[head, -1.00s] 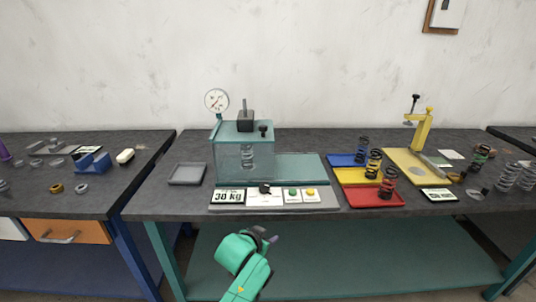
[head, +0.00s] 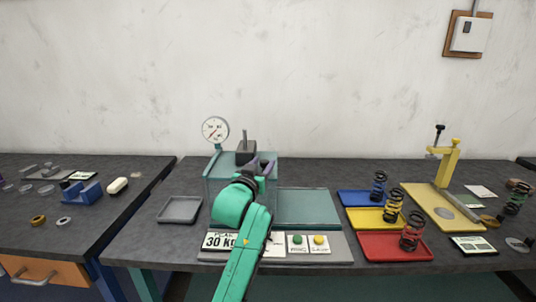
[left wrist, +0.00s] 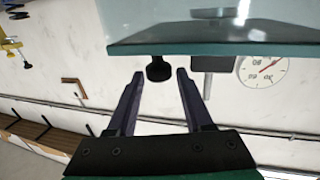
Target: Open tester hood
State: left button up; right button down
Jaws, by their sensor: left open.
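The tester hood (head: 222,172) is a see-through box with a teal frame, standing at the back left of the bench tester, and it looks closed. My left arm hides much of its front. My left gripper (head: 261,168) is at the hood's upper front right, open. In the left wrist view a black knob (left wrist: 158,69) on the hood's edge (left wrist: 220,47) lies between the tips of my open left fingers (left wrist: 160,76), with gaps on both sides. The picture does not settle whether the knob is fully between them in depth. My right gripper is not in view.
A round gauge (head: 215,130) rises behind the hood. The control panel (head: 340,248) with buttons lies in front. Blue, yellow and red trays (head: 385,248) with springs and a yellow press (head: 447,170) stand to the right. A grey tray (head: 180,210) is to the left.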

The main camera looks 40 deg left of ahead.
pick_arm(q)
jog(key=x, duration=0.5)
jog(key=shift+w, duration=0.25)
grip_shut()
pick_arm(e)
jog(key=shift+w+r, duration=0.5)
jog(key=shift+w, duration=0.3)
pick_arm(q)
jog(key=shift+f, duration=0.15)
